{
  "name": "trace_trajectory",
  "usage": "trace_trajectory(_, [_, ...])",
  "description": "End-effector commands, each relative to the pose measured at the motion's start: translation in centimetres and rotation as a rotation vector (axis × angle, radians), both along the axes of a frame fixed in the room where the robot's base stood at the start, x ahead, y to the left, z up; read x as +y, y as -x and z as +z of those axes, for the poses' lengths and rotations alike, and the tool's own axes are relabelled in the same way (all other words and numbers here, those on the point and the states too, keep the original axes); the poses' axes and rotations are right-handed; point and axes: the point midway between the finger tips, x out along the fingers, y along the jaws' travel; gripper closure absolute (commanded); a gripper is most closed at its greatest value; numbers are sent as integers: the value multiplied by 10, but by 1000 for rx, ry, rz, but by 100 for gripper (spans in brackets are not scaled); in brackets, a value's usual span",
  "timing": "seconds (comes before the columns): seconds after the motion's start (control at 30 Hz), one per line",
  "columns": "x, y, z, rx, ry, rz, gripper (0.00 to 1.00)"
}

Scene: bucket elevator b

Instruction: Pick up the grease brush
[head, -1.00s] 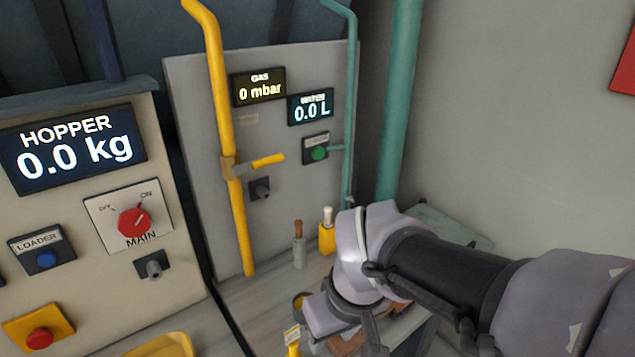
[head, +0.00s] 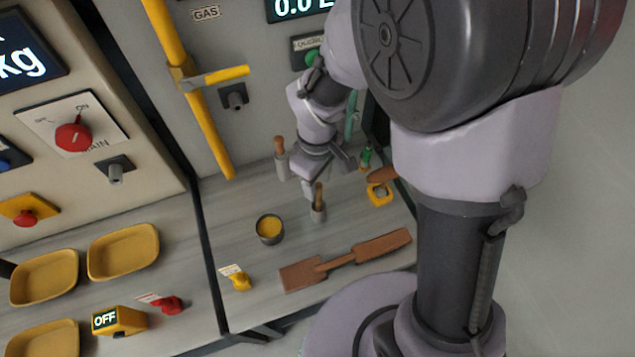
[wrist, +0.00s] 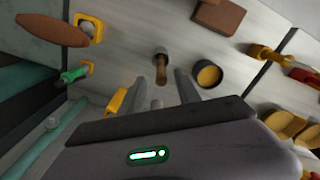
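A brush-like tool with a brown wooden handle (head: 318,192) stands upright in a small grey holder (head: 318,212) on the bench; I take it for the grease brush. Its lower end is hidden in the holder. In the wrist view the handle (wrist: 161,72) lies between and just beyond my fingertips, apart from both. My gripper (head: 325,172) is open and empty, pointing down above and just behind the handle. It also shows in the wrist view (wrist: 165,78). A similar wooden handle (head: 279,145) stands in another grey holder farther back left.
A dark pot of yellow grease (head: 270,229) stands left of the brush. A brown wooden paddle (head: 345,262) lies in front. A green-handled tool (head: 366,156) and a yellow holder (head: 379,194) are at right. A yellow pipe (head: 205,120) rises behind.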

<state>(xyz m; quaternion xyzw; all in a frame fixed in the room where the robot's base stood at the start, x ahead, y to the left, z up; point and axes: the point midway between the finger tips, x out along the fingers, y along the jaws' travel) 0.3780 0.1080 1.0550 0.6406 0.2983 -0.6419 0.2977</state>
Motion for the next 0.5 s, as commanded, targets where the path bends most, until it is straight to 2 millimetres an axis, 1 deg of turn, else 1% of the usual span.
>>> trace_trajectory(0.03, [0,1,-8,2,1,0,60])
trace_trajectory(0.13, [0,2,-18,1,0,0,60])
trace_trajectory(0.3, [-2,8,-53,1,0,-1,60])
trace_trajectory(0.4, [-2,7,-63,0,0,0,60])
trace_trajectory(0.5, [-2,7,-64,0,0,-1,60])
